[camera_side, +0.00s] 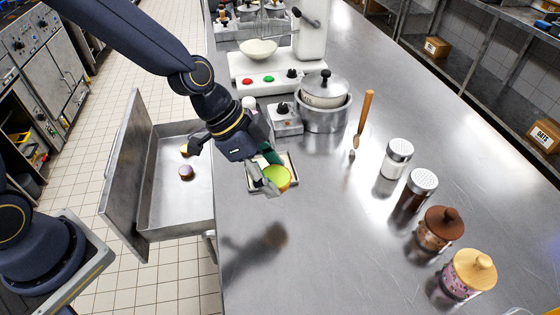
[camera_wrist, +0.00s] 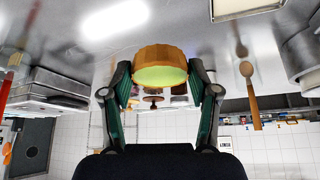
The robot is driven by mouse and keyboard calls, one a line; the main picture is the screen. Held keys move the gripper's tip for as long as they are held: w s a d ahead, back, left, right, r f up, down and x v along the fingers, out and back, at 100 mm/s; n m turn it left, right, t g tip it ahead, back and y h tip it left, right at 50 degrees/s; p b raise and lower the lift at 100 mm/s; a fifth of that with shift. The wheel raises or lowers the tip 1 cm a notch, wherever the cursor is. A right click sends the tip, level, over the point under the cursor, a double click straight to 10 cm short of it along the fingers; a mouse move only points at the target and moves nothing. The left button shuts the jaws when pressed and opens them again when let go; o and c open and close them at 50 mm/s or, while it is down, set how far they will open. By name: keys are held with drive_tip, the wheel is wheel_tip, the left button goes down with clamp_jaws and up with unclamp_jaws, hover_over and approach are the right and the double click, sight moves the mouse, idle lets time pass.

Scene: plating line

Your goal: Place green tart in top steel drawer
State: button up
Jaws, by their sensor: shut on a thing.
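The green tart (camera_side: 279,176), with a green top and golden crust, is held in my gripper (camera_side: 266,180) above the steel counter. The wrist view shows the tart (camera_wrist: 160,68) between the two fingertips of my gripper (camera_wrist: 161,78). The top steel drawer (camera_side: 170,212) stands pulled out at the counter's left side, open at the top and left of my gripper.
A wooden-handled utensil (camera_side: 363,120), two shakers (camera_side: 396,158) and two lidded jars (camera_side: 469,275) stand to the right. The near counter (camera_side: 340,270) is clear. The drawer's front part is bare.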

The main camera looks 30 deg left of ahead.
drive_tip(key=w+a+n+t+y, duration=0.2)
drive_tip(key=w+a+n, duration=0.25)
drive_tip(key=a, duration=0.45)
drive_tip(key=n+t+y, duration=0.1)
drive_tip(key=n+y, duration=0.3)
drive_tip(key=n, duration=0.5)
hover_over(188, 197)
drive_tip(key=s, duration=0.1)
wheel_tip(188, 197, down, 33)
drive_tip(key=shift+m, duration=0.25)
drive_tip(key=f, duration=1)
drive_tip(key=shift+s+f, duration=0.35)
drive_tip(key=shift+s, duration=0.05)
drive_tip(key=shift+d, duration=0.1)
